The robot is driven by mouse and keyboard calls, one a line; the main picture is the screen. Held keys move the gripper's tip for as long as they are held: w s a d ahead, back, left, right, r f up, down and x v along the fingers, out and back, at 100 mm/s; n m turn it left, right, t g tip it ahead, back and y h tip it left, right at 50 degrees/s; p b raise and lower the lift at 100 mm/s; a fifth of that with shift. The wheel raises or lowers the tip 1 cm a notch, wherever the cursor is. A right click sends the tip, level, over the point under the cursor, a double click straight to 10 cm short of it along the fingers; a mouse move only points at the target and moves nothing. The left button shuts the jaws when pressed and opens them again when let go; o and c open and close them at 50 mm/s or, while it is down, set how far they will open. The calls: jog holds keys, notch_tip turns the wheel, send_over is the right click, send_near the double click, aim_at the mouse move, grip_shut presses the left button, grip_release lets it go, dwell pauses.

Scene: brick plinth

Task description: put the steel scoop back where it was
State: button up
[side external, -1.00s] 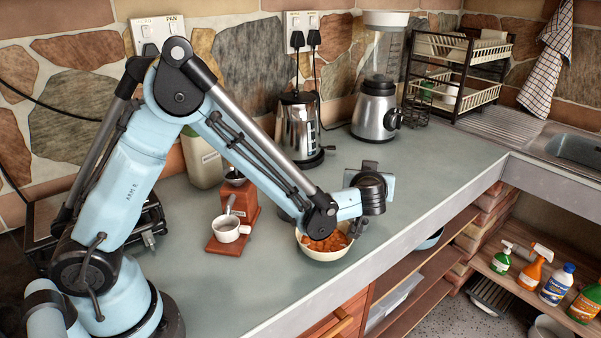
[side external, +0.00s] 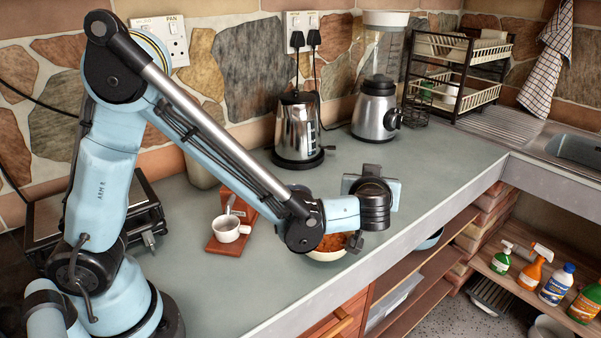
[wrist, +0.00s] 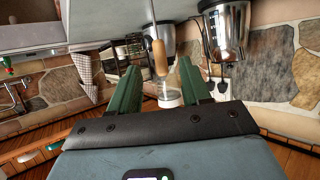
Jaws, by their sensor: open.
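A wooden handle on a thin metal stem, apparently the steel scoop (wrist: 158,57), shows upright between and beyond my fingers in the wrist view, which is upside down. The scoop's steel end is out of that frame. My gripper (wrist: 160,70) is open, its green fingers apart on either side of the handle with gaps to each. In the side view my gripper (side external: 372,203) is above and behind the cream bowl (side external: 326,256) of orange food. There the wrist hides its fingertips and the scoop.
A kettle (side external: 297,128) and blender (side external: 376,110) stand at the back. A dish rack (side external: 455,70) is beside the sink. The counter's front edge is close below the gripper; the right-hand counter is clear.

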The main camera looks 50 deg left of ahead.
jog(key=s+a+m+g+h, duration=0.1)
jog(key=s+m+h, duration=0.3)
jog(key=s, duration=0.4)
jog(key=s+a+m+g+h, duration=0.2)
jog(key=s+a+m+h, duration=0.2)
jog(key=s, duration=0.5)
jog(key=shift+s+a+r+h, duration=0.25)
jog(key=shift+r+h, duration=0.15)
jog(key=shift+h, duration=0.1)
